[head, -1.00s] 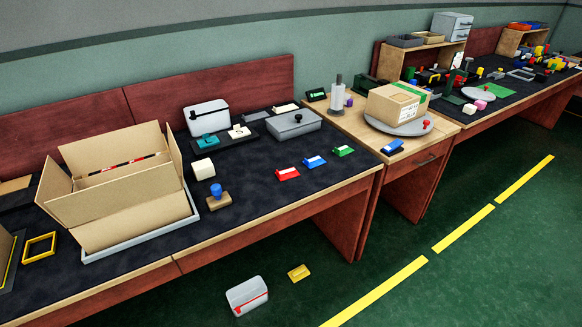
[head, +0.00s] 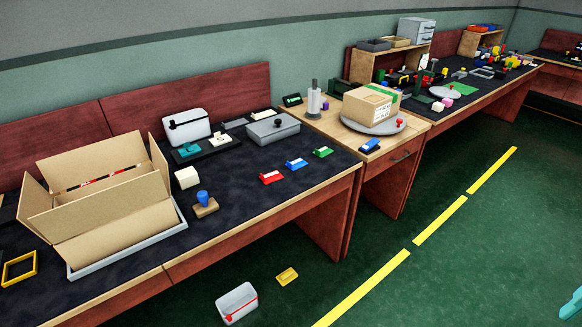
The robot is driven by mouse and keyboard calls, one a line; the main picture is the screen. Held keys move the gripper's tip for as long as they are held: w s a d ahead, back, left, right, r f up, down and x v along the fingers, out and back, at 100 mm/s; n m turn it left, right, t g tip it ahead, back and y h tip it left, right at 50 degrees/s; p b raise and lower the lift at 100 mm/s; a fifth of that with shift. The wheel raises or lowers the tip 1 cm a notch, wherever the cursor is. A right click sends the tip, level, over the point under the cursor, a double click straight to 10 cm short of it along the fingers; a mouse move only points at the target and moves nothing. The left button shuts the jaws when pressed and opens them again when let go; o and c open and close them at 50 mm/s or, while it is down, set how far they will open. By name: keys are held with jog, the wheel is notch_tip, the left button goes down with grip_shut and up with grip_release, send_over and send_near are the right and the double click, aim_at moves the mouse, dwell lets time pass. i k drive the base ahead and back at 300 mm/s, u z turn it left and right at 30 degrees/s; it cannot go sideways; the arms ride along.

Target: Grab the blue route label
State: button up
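The blue route label (head: 297,164) is a small blue piece with a white top face. It lies on the dark mat near the front edge of the bench, between a red label (head: 271,177) and a green label (head: 323,152) of the same shape. Nothing touches or covers it.
An open cardboard box (head: 112,215) stands left. A blue-handled stamp (head: 204,204), a white cube (head: 187,178) and a grey lidded case (head: 272,128) are nearby. A parcel (head: 370,103) sits right. A grey bin (head: 237,303) and yellow block (head: 287,277) lie on the floor.

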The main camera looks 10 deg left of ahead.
aim_at(297, 164)
jog(key=i, duration=1)
jog(key=z, duration=0.05)
